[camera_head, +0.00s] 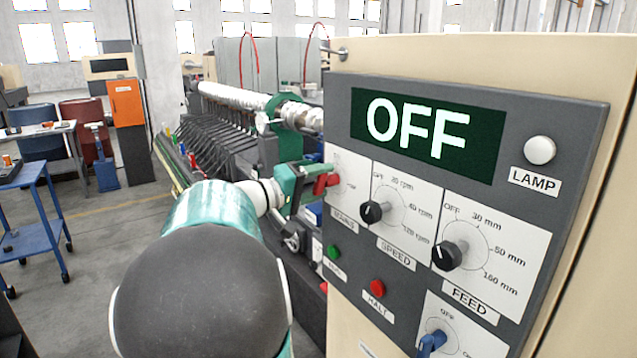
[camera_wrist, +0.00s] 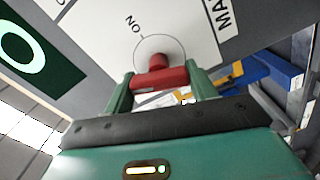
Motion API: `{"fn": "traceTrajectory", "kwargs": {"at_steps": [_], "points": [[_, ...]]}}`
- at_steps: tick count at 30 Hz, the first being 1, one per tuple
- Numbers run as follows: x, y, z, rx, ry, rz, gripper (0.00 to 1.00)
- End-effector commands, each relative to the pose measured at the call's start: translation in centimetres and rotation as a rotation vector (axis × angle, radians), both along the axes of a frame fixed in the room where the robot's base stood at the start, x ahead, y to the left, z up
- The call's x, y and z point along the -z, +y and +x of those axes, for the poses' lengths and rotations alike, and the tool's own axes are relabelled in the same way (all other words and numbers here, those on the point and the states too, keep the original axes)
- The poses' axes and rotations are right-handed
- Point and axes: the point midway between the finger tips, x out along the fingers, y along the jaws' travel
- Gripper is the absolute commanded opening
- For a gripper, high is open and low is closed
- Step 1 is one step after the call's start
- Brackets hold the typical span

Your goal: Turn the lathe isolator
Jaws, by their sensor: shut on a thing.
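The red isolator handle (camera_head: 327,182) is at the upper left of the grey lathe control panel (camera_head: 340,90). In the wrist view the red handle (camera_wrist: 160,79) is a crossbar on a short round stem, in front of a white plate with a drawn circle and the word ON. A label beginning "MA" is partly cut off there. My green gripper (camera_head: 312,184) reaches the handle from the left. In the wrist view its fingers (camera_wrist: 160,82) are shut on the two ends of the crossbar. The panel display (camera_head: 428,133) reads OFF.
The panel also bears a SPEED knob (camera_head: 371,212), a FEED knob (camera_head: 449,255), a blue switch (camera_head: 432,344), green (camera_head: 333,252) and red (camera_head: 377,288) buttons and a white lamp (camera_head: 540,150). Machinery (camera_head: 240,125) stands behind my arm. A blue cart (camera_head: 35,210) stands left; floor between is clear.

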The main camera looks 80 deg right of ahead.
Motion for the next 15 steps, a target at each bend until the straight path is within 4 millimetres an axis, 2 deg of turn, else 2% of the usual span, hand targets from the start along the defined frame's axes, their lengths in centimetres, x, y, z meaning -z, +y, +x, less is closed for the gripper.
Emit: {"fn": "traceTrajectory", "kwargs": {"at_steps": [15], "points": [[0.18, 0.02, 0.06, 0.000, 0.237, 0.210, 0.34]]}}
